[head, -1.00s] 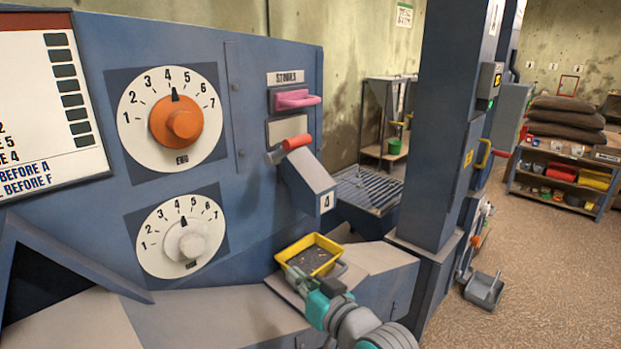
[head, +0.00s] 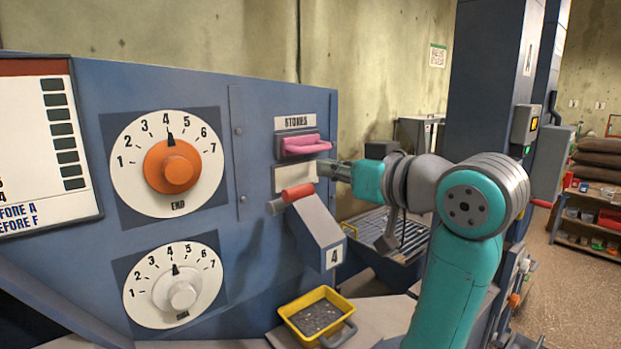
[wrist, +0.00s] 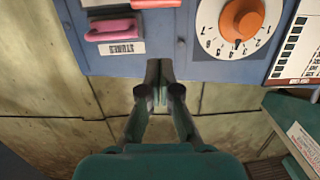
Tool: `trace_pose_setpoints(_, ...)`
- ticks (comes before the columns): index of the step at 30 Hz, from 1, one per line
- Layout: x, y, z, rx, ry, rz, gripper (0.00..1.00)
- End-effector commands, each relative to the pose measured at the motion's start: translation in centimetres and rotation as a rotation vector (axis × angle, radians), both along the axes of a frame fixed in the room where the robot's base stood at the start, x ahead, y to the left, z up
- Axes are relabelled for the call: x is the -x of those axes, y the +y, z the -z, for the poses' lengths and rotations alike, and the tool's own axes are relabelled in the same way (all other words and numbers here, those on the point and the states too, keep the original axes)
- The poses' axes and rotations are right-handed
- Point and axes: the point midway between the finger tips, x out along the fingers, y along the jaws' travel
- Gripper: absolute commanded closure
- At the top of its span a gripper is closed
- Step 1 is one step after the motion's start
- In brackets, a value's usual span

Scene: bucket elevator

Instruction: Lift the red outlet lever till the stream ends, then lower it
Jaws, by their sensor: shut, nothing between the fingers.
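The red outlet lever (head: 297,193) sits above the grey outlet spout (head: 318,232) marked 4 in the head view. What looks like its red grip shows at the top edge of the wrist view (wrist: 155,3). My gripper (head: 325,168) is shut and empty. In the head view it appears above and right of the lever, by the blank plate, apart from the lever. Its closed fingertips also show in the wrist view (wrist: 160,72). No stream is visible below the spout. A yellow tray (head: 341,295) of dark grains stands under it.
A pink handle (head: 303,145) under the STONES label is just above the lever. An orange-knob dial (head: 171,165) and a white-knob dial (head: 175,283) are to the left. A blue column (head: 490,75) stands right, behind my arm.

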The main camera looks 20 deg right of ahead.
Motion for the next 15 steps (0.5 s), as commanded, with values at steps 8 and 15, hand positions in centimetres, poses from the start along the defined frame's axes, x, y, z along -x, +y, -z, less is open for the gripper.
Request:
trace_pose_setpoints(8,-0.8,0.4,-0.7,0.012,0.001,-0.005,1.00)
trace_pose_setpoints(15,-4.7,1.7,-0.2,0.012,0.002,-0.005,1.00)
